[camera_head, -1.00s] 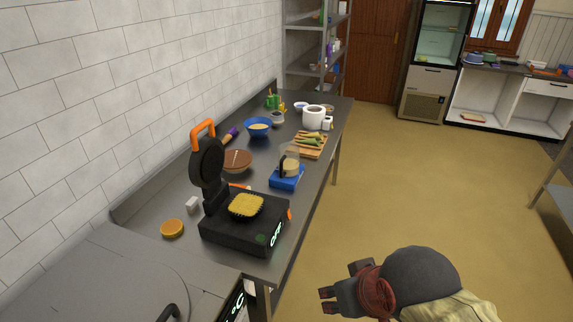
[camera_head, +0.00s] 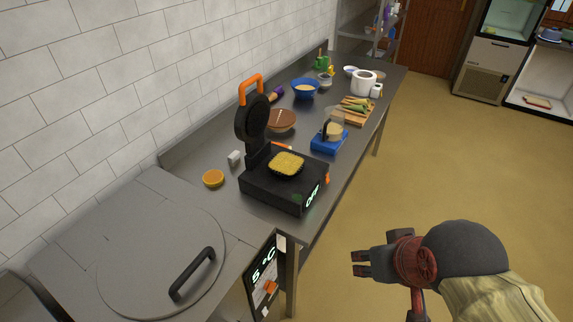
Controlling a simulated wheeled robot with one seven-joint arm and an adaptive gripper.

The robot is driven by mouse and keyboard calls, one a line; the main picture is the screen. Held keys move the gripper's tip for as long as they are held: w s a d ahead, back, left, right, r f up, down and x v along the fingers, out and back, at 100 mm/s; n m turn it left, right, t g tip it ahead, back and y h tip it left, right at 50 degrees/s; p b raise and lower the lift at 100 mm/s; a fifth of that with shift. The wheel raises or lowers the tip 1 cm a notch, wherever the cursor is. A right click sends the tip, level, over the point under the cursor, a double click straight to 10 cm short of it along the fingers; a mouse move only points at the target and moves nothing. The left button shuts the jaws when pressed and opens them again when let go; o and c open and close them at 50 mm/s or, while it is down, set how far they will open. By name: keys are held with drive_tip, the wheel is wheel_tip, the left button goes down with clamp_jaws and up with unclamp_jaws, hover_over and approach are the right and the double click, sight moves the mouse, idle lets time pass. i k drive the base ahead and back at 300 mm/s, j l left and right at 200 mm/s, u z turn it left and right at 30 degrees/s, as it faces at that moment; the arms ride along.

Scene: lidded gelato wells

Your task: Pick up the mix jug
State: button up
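A clear jug (camera_head: 334,130) with pale batter in it and a dark handle on its left side stands on a blue scale (camera_head: 322,147) on the steel counter; I take it for the mix jug. My gripper (camera_head: 358,264) is over the floor at the lower right, well away from the jug. Its two dark fingers point left with a gap between them, and nothing shows in it.
An open waffle iron (camera_head: 282,193) with a yellow waffle stands in front of the scale. A brown-topped bowl (camera_head: 281,121), a blue bowl (camera_head: 305,90) and a cutting board (camera_head: 353,118) are nearby. A round lid (camera_head: 162,262) with a black handle is at front left. Floor at right is clear.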

sight(333, 123)
drive_tip(key=l, duration=0.4)
drive_tip(key=i+l, duration=0.2)
drive_tip(key=l, duration=0.2)
drive_tip(key=i+l, duration=0.2)
drive_tip(key=l, duration=0.2)
drive_tip(key=i+l, duration=0.2)
drive_tip(key=l, duration=0.15)
drive_tip(key=i+l+u, duration=0.1)
drive_tip(key=l, duration=0.3)
drive_tip(key=i+j, duration=0.15)
drive_tip(key=i, duration=0.35)
drive_tip(key=i+j, duration=0.15)
drive_tip(key=i, duration=0.35)
drive_tip(key=i+j, duration=0.15)
drive_tip(key=j, duration=0.15)
drive_tip(key=i+j, duration=0.15)
drive_tip(key=j+u, duration=0.05)
drive_tip(key=j, duration=0.05)
